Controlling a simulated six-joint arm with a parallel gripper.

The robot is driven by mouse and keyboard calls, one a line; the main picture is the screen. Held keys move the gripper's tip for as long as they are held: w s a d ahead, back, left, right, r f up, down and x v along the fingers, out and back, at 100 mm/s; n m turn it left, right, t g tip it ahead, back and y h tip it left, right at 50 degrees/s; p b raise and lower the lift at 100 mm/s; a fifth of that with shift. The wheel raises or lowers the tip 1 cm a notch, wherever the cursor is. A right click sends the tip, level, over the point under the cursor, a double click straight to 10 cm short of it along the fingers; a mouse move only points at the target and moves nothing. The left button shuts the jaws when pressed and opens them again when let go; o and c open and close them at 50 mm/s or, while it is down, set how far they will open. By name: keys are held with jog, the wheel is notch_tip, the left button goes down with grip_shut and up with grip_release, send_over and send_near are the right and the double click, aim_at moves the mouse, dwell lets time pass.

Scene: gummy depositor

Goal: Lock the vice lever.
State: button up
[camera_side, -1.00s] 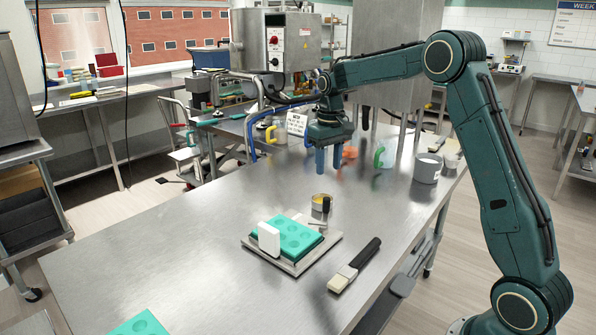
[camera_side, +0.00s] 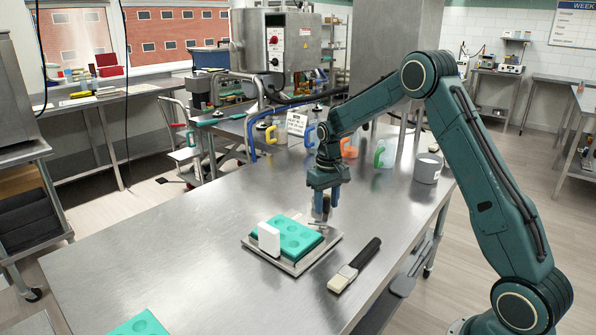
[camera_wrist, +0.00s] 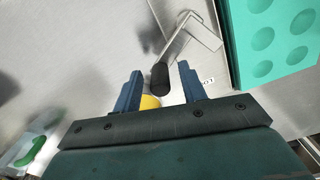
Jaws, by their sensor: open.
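The vice lever (camera_wrist: 179,45) is a bent metal rod with a black grip (camera_wrist: 160,78) in the wrist view. The black grip lies between the two blue fingertips of my gripper (camera_wrist: 160,82), which are open and stand apart from it on both sides. In the side view my gripper (camera_side: 327,202) points down just behind the vice plate (camera_side: 295,263) and largely hides the lever. A teal mold (camera_side: 300,236) with round cavities lies on the plate. A white block (camera_side: 268,239) stands upright at its left edge.
A yellow-topped tin (camera_wrist: 150,101) sits below the lever's grip in the wrist view, partly hidden by my gripper. A brush (camera_side: 354,266) lies right of the plate. The table's left side is mostly clear.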

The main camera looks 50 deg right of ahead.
grip_shut()
jog(key=shift+w+n, duration=0.15)
jog(key=shift+n, duration=0.15)
jog(key=n, duration=0.1)
jog(key=w+a+n, duration=0.1)
jog(key=shift+w+n, duration=0.15)
jog(key=shift+n, duration=0.25)
jog(key=n, duration=0.1)
jog(key=a+n, duration=0.1)
jog(key=shift+w+a+n, duration=0.15)
jog(key=shift+w+n, duration=0.25)
jog(key=n, duration=0.1)
jog(key=a+n, duration=0.1)
jog(key=shift+w+a+n, duration=0.15)
jog(key=shift+w+n, duration=0.15)
jog(key=shift+w+a+n, duration=0.1)
jog(key=shift+a+n, duration=0.35)
jog(key=shift+n, duration=0.4)
jog(key=shift+a+n, duration=0.4)
jog(key=shift+n, duration=0.45)
